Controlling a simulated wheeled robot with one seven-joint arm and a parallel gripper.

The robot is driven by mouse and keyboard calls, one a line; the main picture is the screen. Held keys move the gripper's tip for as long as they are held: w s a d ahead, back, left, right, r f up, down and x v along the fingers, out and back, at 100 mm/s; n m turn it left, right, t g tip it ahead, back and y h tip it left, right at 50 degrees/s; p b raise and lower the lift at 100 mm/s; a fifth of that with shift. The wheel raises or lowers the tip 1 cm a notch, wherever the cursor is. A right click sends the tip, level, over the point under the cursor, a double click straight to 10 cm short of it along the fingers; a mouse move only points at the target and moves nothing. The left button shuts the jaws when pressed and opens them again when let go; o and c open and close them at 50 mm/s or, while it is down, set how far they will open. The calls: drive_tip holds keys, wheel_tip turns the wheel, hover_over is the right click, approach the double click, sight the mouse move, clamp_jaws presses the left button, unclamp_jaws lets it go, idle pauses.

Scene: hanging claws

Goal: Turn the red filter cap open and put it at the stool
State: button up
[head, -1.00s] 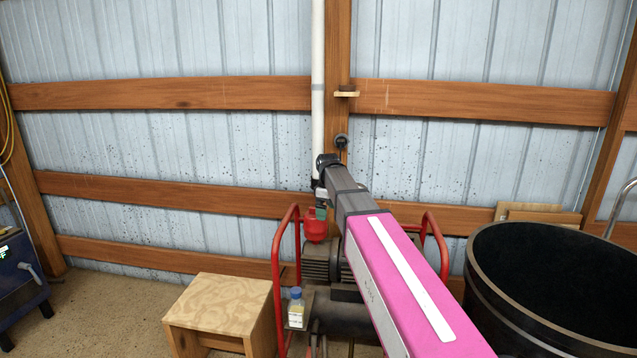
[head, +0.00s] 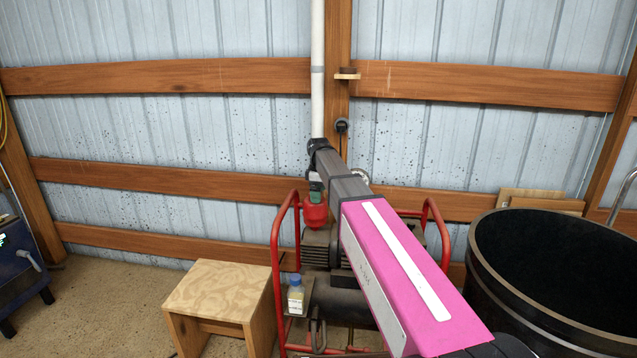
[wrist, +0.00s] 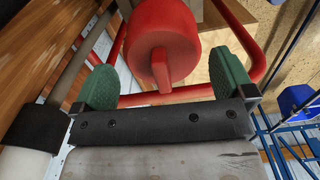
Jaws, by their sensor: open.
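The red filter cap (head: 315,214) sits above the red-framed machine, below the white pipe. In the wrist view the cap (wrist: 158,35) is a round red piece with a raised bar across its face. My gripper (wrist: 165,80) is open, with one green finger on each side of the cap's lower part. The bar (wrist: 161,70) lies between the fingers with gaps on both sides. In the head view my gripper (head: 315,190) is small and partly hidden by my arm. The wooden stool (head: 222,290) stands on the floor left of the machine, and its top is bare.
The machine's red tube frame (head: 276,260) rises close to the cap. A small bottle with a blue lid (head: 295,293) stands on the machine beside the stool. A large black tub (head: 550,260) is at the right. A blue machine (head: 22,265) is at the left edge.

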drive_tip(key=shift+f, duration=1.05)
drive_tip(key=c, duration=1.2)
drive_tip(key=shift+o, duration=0.2)
drive_tip(key=shift+r, duration=0.6)
drive_tip(key=o, duration=0.7)
drive_tip(key=c, duration=0.6)
drive_tip(key=shift+r, duration=4.15)
